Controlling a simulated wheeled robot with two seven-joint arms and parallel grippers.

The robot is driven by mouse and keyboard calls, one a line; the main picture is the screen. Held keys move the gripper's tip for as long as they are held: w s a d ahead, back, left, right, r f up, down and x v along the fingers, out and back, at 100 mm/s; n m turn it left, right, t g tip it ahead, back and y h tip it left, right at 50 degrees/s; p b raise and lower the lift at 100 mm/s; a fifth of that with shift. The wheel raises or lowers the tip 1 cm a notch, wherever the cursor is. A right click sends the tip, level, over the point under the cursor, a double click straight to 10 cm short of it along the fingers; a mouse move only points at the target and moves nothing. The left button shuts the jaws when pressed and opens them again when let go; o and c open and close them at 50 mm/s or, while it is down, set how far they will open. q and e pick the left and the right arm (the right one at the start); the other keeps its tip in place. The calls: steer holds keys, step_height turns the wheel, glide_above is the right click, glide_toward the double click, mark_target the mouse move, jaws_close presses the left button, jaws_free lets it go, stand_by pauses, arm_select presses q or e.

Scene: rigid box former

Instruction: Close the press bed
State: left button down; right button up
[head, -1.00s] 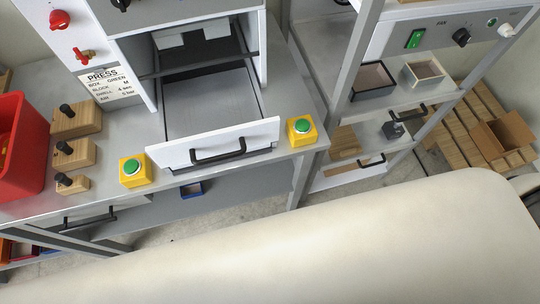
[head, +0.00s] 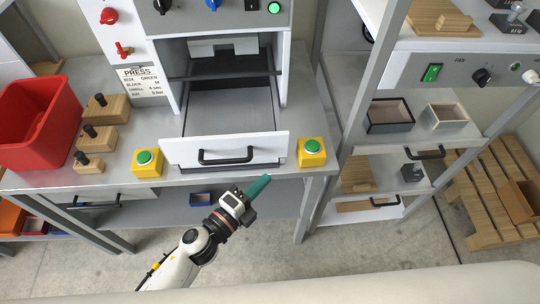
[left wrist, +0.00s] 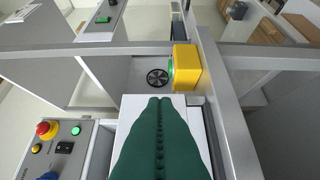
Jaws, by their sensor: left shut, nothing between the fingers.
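The press bed is a drawer-like tray with a white front panel (head: 270,147) and a black handle (head: 226,156). It sticks out of the press toward me, and its grey bed surface (head: 231,112) shows behind the front. My left gripper (head: 260,186) has green fingers, shut and empty. In the head view it is below and to the right of the handle, in front of the bench edge. In the left wrist view the shut fingers (left wrist: 160,105) overlap a white panel (left wrist: 132,104); I cannot tell if they touch it. My right gripper is not in view.
Yellow boxes with green buttons stand left (head: 147,163) and right (head: 312,152) of the bed front. Wooden blocks (head: 104,107) and a red bin (head: 40,120) are on the bench at left. A shelf rack with small boxes (head: 390,115) stands right. Floor in front is clear.

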mark_target(280, 149)
arm_select(q)
steer(key=w+d, duration=0.1)
steer(key=w, duration=0.1)
steer(key=w+p, duration=0.1)
steer(key=w, duration=0.1)
steer(key=w+d, duration=0.1)
steer(key=w, duration=0.1)
steer(key=shift+w+d, duration=0.25)
steer(key=shift+d, duration=0.1)
steer(key=shift+w, duration=0.1)
